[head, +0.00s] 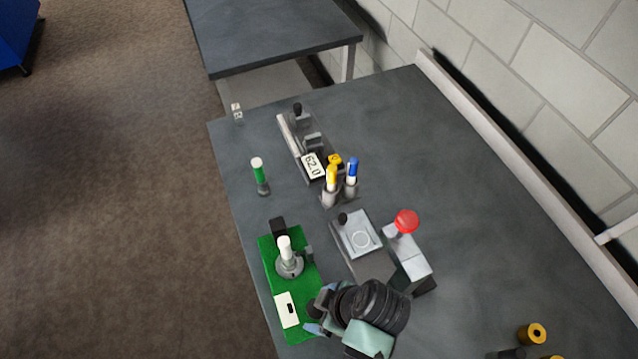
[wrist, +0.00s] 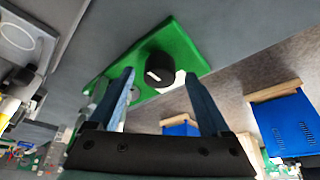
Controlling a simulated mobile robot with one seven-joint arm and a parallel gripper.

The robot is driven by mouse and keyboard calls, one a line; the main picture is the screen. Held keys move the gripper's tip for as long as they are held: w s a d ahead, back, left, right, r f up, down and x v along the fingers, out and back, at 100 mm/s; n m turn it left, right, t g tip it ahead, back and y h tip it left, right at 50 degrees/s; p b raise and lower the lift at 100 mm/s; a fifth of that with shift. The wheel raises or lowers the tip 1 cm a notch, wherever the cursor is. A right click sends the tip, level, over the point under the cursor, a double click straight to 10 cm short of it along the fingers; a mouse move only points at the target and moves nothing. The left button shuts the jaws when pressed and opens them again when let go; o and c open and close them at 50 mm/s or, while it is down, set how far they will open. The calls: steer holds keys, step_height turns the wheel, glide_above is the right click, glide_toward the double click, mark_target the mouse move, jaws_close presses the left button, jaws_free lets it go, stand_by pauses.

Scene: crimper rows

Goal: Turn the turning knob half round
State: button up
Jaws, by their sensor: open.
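The turning knob (wrist: 159,71) is black and round with a white stripe on its face, on a green board (wrist: 182,38) in the wrist view. My gripper (wrist: 158,75) is open, with one blue finger to each side of the knob in that picture. I see no contact; the gap in depth cannot be told. In the head view the green board (head: 309,296) lies near the table's left edge, and my gripper (head: 315,314) is at its lower right corner. I cannot clearly make out the knob there.
A grey box (head: 358,232) and a red button (head: 406,221) stand to the right. The right table is mostly clear.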

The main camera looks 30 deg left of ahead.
steer(key=shift+a+f, duration=0.15)
steer(key=shift+f, duration=0.25)
steer(key=shift+c, duration=0.4)
jaws_close()
steer(key=shift+r, duration=0.1)
